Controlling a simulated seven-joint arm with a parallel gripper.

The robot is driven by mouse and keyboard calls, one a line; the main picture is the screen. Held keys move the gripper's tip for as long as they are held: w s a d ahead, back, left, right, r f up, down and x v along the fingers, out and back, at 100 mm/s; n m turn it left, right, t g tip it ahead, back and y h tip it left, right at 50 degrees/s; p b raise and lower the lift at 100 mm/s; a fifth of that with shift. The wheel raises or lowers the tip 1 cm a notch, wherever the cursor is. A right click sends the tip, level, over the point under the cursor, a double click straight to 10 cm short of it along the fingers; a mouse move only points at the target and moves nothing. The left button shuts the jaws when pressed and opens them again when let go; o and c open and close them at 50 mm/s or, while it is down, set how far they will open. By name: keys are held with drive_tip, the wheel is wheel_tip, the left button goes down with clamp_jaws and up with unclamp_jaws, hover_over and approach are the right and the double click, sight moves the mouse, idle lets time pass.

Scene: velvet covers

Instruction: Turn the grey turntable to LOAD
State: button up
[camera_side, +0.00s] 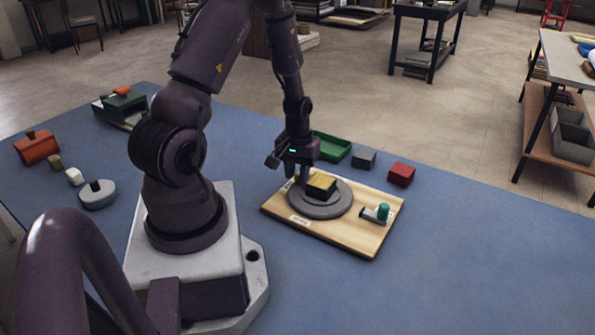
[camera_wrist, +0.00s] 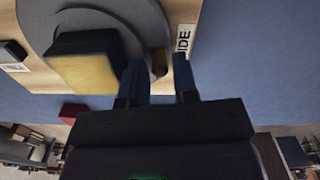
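The grey turntable (camera_side: 322,209) sits on a wooden board (camera_side: 365,236), with a yellow-topped dark block (camera_side: 321,185) on it. The turntable also shows in the wrist view (camera_wrist: 92,20), with the block (camera_wrist: 85,68). A short brown peg (camera_wrist: 160,63) stands at the turntable's rim. My gripper (camera_wrist: 160,75) is open, with one finger on each side of the peg and small gaps seeming to show. In the side view my gripper (camera_side: 304,178) reaches down at the turntable's far left edge. A label ending "IDE" (camera_wrist: 184,40) lies beside the right finger; I cannot read LOAD anywhere.
A teal-knobbed fitting (camera_side: 381,213) stands on the board's right. A green tray (camera_side: 331,147), a grey block (camera_side: 364,158) and a red block (camera_side: 401,174) lie behind the board. The blue table is clear to the right.

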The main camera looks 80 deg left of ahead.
drive_tip(key=shift+c, duration=0.3)
clamp_jaws()
